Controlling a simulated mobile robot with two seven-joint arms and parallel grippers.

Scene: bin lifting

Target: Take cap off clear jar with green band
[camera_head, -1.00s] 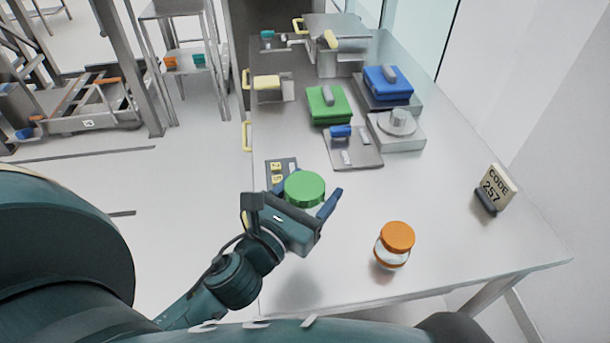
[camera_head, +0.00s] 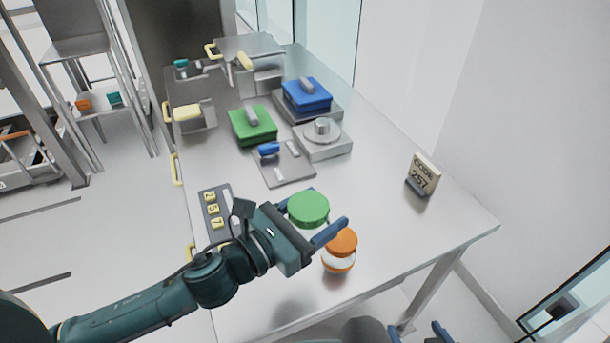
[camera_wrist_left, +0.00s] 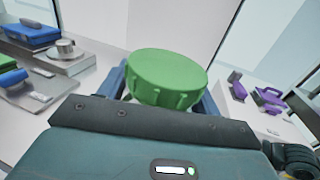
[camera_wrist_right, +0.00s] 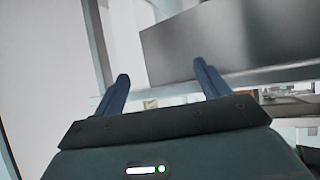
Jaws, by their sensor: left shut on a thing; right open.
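A jar with a ribbed green cap (camera_head: 308,208) is between the blue fingers of my left gripper (camera_head: 318,232), which is shut on it. The cap is on top and also shows in the left wrist view (camera_wrist_left: 167,78); the body below is mostly hidden by the gripper, and I cannot see a green band. The jar appears upright over the table's near part. My right gripper (camera_head: 417,332) is open and empty, at the bottom edge of the head view, off the table's near side; its spread fingers show in the right wrist view (camera_wrist_right: 163,90).
A clear jar with an orange lid (camera_head: 341,247) stands close by my left gripper.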

